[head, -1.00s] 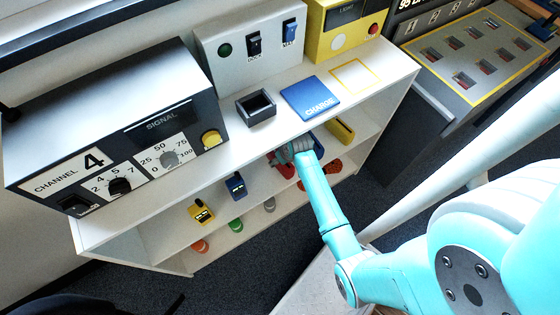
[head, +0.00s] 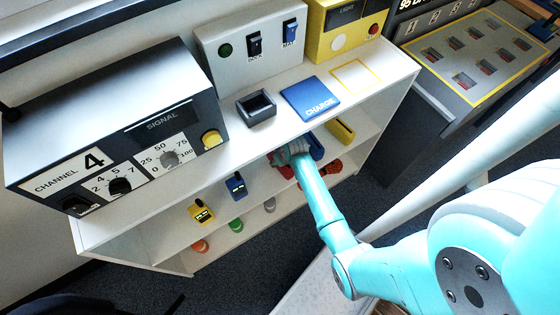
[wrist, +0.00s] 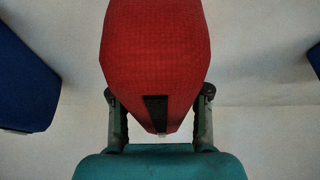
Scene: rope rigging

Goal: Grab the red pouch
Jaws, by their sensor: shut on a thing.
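The red pouch (wrist: 155,55) fills the upper middle of the wrist view, with a dark strip on its near face. My gripper (wrist: 160,115) has one finger on each side of the pouch and is shut on it. In the head view my gripper (head: 290,153) is at the upper shelf of the white shelf unit, under the top board. There the pouch (head: 285,170) is mostly hidden behind my gripper and only a bit of red shows.
Blue items flank the pouch in the wrist view, left (wrist: 25,85) and right (wrist: 315,60). On the white shelf unit (head: 150,245) stand a yellow device (head: 200,211) and a blue device (head: 236,186). The top board (head: 225,165) is close above my gripper.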

